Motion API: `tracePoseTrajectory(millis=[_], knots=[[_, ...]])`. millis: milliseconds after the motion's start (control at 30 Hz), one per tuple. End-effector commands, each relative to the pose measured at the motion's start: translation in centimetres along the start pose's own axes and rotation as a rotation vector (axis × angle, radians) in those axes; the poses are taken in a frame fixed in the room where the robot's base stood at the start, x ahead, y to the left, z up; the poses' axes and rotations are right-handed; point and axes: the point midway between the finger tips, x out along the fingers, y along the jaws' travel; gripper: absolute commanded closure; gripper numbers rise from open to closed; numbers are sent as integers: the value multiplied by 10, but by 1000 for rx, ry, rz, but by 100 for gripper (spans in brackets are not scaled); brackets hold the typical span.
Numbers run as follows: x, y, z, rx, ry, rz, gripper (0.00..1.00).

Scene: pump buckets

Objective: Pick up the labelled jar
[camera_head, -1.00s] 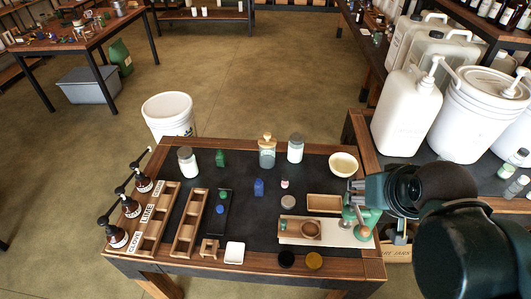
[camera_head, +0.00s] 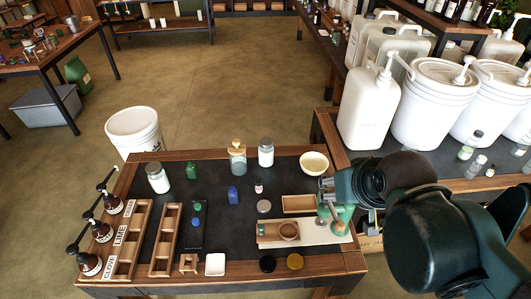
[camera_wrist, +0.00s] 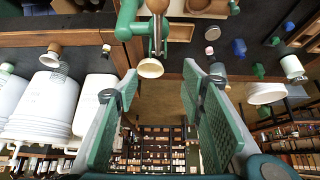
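Two white jars with grey lids stand on the bench in the head view, one at the left (camera_head: 158,179) and one at the back (camera_head: 266,154). A glass jar with a wooden stopper (camera_head: 238,157) stands beside the back one. I cannot make out for certain which jar bears a label. My gripper (camera_wrist: 165,85) is open and empty in the wrist view, its two green fingers wide apart. In the head view it is at the bench's right side, to the right of all the jars, its fingertips not clear.
A white bowl (camera_head: 314,162) stands near my gripper, by the bench's back right. A green tool (camera_head: 336,215) and a pale board (camera_head: 272,239) lie below it. Small green and blue bottles (camera_head: 234,195) stand mid-bench. White jugs and buckets (camera_head: 435,102) crowd the right counter.

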Motion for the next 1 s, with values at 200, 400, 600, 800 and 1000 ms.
tracePoseTrajectory(millis=[200, 400, 600, 800, 1000], knots=[[0, 0, 0, 0, 0, 0, 60], [0, 0, 0, 0, 0, 0, 55], [0, 0, 0, 0, 0, 0, 37], [0, 0, 0, 0, 0, 0, 37], [-4, 0, -3, 0, 0, 0, 37]])
